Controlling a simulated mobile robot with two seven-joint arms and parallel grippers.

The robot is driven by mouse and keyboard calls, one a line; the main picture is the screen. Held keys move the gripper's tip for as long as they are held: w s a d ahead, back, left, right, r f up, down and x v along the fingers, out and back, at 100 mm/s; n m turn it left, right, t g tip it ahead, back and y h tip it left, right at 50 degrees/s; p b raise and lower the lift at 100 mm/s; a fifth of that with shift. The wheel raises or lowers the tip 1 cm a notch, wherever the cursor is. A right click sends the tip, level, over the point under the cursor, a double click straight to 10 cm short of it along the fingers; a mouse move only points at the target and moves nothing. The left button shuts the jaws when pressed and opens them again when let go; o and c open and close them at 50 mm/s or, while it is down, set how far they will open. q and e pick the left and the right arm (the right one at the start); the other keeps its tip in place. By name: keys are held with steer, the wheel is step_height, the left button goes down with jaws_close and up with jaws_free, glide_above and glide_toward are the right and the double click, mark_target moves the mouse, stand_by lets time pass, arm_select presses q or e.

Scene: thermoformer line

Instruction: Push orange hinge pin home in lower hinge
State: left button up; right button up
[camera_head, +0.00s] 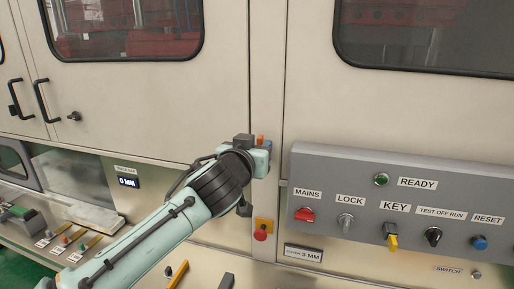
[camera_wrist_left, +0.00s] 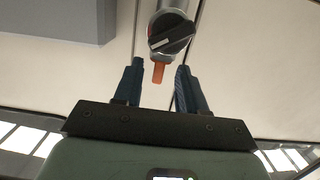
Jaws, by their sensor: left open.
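The orange hinge pin (camera_wrist_left: 158,72) sticks out of a grey round hinge barrel (camera_wrist_left: 158,8) in the left wrist view. A dark disc (camera_wrist_left: 171,33) with a white stripe sits in front of the barrel. My left gripper (camera_wrist_left: 160,67) is open, with one blue finger on each side of the pin's exposed end and a visible gap to both. In the head view my left gripper (camera_head: 264,145) is at the door edge, and a small bit of orange pin (camera_head: 261,140) shows beside it. The wrist and fingers hide most of the lower hinge there. My right gripper is out of view.
A grey control panel (camera_head: 400,160) with several knobs juts out just right of the hinge. A red button on a yellow plate (camera_head: 262,230) lies below my wrist. Cream doors (camera_head: 135,110) with dark windows fill the back. A work shelf stands at lower left.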

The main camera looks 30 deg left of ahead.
arm_select(q)
steer(key=b+v, duration=0.2)
steer(key=v, duration=1)
steer(key=shift+s+b, duration=0.2)
steer(key=shift+b, duration=0.1)
